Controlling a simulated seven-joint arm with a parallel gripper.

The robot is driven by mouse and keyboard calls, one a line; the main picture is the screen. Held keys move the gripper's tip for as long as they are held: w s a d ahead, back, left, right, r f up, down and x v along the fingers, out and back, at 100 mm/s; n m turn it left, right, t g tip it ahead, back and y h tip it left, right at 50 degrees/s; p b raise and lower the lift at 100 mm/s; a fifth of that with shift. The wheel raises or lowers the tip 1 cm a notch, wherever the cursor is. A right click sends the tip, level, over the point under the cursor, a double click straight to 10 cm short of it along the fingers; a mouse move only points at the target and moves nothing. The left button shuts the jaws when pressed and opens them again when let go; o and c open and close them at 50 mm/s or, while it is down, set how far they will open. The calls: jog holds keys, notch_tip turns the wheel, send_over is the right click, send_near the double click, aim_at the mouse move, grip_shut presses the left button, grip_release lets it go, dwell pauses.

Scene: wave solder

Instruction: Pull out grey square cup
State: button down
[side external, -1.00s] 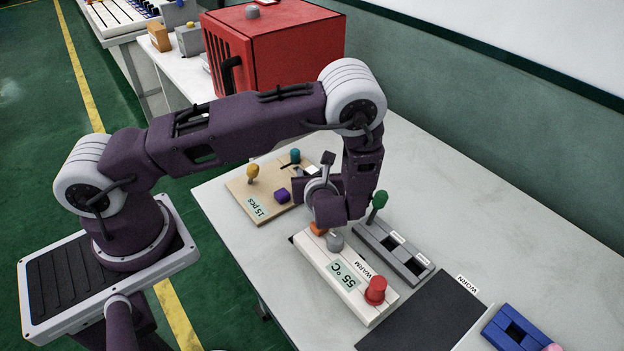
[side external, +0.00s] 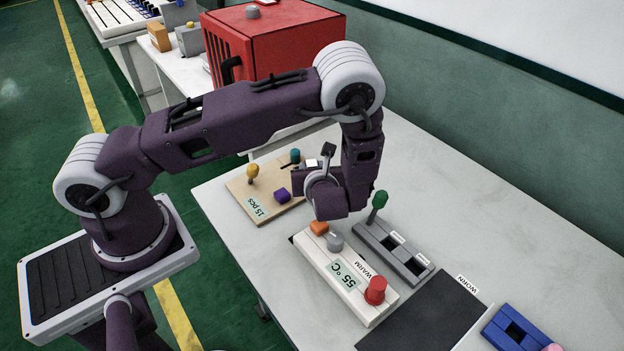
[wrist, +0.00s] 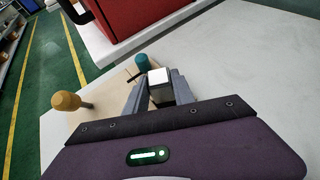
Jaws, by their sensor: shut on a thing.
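My gripper (wrist: 158,92) is shut on a small square piece (wrist: 159,76) with a pale top and dark grey side, which I take to be the grey square cup. Its pale top also shows in the side view (side external: 312,163), at the right part of the wooden board (side external: 262,209) marked "15 pcs". The cup's lower part is hidden by the fingers, so I cannot tell whether it is clear of the board.
A white block (side external: 318,262) marked "55°C" and "WARM" holds orange, grey and red pieces. A grey slotted block (side external: 411,266) with a green knob (side external: 380,198) stands beside it. A red cabinet (side external: 290,45) stands behind the board.

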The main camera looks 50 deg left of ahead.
jog(key=shift+r, duration=1.75)
